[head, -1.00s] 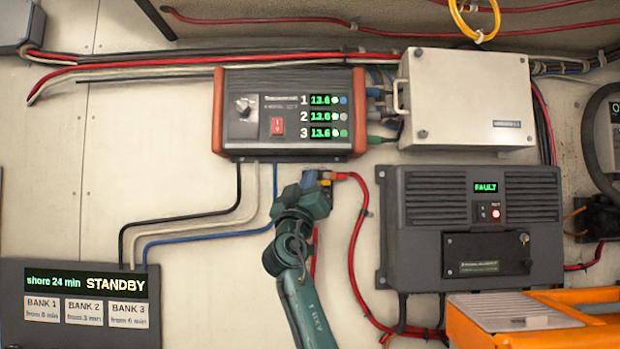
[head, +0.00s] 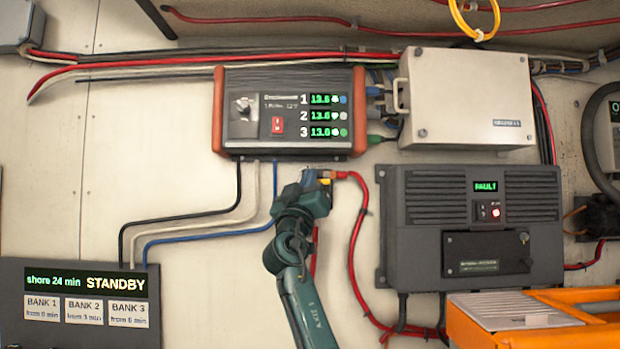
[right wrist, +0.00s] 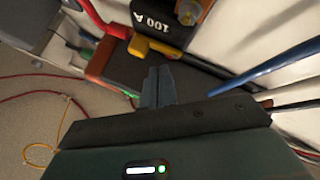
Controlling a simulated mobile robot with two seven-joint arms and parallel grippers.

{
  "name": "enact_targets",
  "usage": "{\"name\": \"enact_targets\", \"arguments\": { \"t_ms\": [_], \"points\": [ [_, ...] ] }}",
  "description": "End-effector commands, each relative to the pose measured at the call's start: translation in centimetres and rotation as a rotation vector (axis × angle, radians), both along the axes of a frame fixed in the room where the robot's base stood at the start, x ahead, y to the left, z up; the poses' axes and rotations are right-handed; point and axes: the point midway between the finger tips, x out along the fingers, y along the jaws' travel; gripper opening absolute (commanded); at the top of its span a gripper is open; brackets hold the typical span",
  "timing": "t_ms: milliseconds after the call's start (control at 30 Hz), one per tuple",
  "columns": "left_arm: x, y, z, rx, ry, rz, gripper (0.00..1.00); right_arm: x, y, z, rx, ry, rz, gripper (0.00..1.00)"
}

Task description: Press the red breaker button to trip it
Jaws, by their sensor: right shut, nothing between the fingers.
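My right gripper (head: 311,182) is in the head view below the grey charger box, in front of a small breaker. In the right wrist view its fingers (right wrist: 157,76) are shut and empty. The black breaker (right wrist: 160,22) marked "100 A" is just beyond the fingertips, with a yellow part (right wrist: 150,48) along its near edge. Contact cannot be told. A red piece (right wrist: 117,28) is beside the breaker; whether it is the button or a cable end is unclear. In the head view my gripper hides most of the breaker. My left gripper is not in view.
The charger (head: 255,90) has its own red switch (head: 277,125). A dark unit (head: 425,240) at right reads "FAULT" and has a lit red button (head: 496,212). A red cable (head: 352,250) hangs right of my arm. A display panel (head: 80,310) is lower left.

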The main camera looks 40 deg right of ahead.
Motion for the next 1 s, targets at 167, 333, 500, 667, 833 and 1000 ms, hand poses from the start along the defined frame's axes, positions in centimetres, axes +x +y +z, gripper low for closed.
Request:
{"name": "enact_targets", "arguments": {
  "t_ms": [167, 333, 500, 667, 833, 1000],
  "points": [
    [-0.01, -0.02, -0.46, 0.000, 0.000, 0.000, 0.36, 0.40, -0.35, -0.08, 0.001, 0.000, 0.000, 0.00],
    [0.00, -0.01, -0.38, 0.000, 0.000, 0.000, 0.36, 0.42, -0.35, -0.01, 0.000, 0.000, 0.000, 0.00],
    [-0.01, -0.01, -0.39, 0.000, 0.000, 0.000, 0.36, 0.44, -0.36, -0.02, 0.000, 0.000, 0.000, 0.00],
    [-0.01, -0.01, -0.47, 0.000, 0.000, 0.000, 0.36, 0.55, -0.45, -0.04, 0.000, 0.000, 0.000, 0.00],
    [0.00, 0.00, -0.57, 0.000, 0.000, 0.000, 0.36, 0.69, -0.58, -0.01, 0.000, -0.001, 0.001, 0.00],
    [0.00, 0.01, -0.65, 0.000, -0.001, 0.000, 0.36, 0.85, -0.72, -0.01, 0.000, -0.001, 0.001, 0.00]
  ]
}}
